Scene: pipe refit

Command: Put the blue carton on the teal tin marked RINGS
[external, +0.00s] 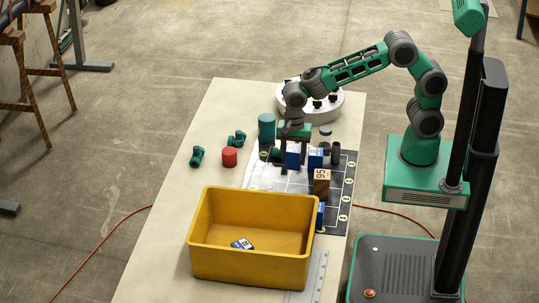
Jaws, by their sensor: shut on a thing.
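My gripper (294,163) points down over the gridded mat, shut on a blue carton (293,153) with a white top. The picture is too small to tell whether the carton touches the mat. A teal tin (266,128) stands upright just left of my gripper, at the mat's far left corner. Its marking is not legible from here. Its top looks bare.
Another blue carton (315,159), a dark cylinder (335,153) and a brown box (321,184) stand right of my gripper. A yellow bin (250,268) is in front; a round white stand (330,103) is behind.

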